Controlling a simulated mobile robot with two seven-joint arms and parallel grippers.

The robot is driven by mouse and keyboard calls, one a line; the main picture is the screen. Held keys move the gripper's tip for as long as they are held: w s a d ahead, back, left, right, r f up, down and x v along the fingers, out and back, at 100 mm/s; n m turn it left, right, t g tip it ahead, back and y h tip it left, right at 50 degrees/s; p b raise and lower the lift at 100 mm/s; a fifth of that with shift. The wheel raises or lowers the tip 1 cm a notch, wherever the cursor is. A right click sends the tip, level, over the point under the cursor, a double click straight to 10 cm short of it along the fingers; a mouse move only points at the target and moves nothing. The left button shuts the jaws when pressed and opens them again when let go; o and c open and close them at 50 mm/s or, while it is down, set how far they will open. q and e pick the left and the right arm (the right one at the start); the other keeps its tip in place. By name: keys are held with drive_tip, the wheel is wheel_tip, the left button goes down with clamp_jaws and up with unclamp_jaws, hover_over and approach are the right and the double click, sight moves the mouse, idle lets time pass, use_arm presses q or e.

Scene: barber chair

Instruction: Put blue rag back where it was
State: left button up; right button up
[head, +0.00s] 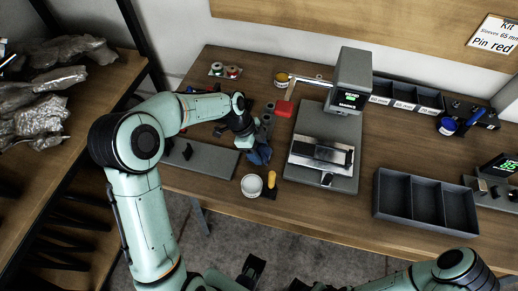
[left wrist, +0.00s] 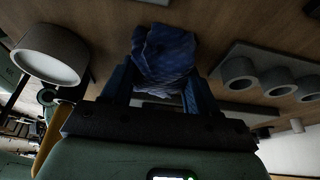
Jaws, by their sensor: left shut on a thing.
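My left gripper (head: 252,144) is shut on the blue rag (head: 260,155), low over the front left of the wooden workbench (head: 220,190). In the left wrist view the crumpled, patterned dark-blue rag (left wrist: 165,52) sits between the two blue fingers (left wrist: 158,85). I cannot tell whether the rag touches the bench. My right arm (head: 455,268) shows at the bottom right; dark parts at the bottom edge may be its gripper, cut off by the frame.
A white cup (head: 251,186) and a yellow-handled tool (head: 271,180) stand just in front of the rag. A grey plate (head: 205,160) lies left, a grey press (head: 350,80) stands right. A divided dark tray (head: 425,205) is further right. A grey holder with round holes (left wrist: 270,75) is close by.

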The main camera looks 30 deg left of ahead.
use_arm(q)
drive_tip(key=shift+f, duration=0.1)
drive_tip(key=o, duration=0.9)
drive_tip(key=shift+o, duration=0.2)
drive_tip(key=shift+r, duration=0.25)
drive_tip(key=v, duration=1.2)
drive_tip(key=shift+p, duration=0.45)
drive_tip(key=shift+s+f, duration=0.1)
drive_tip(key=shift+f, duration=0.1)
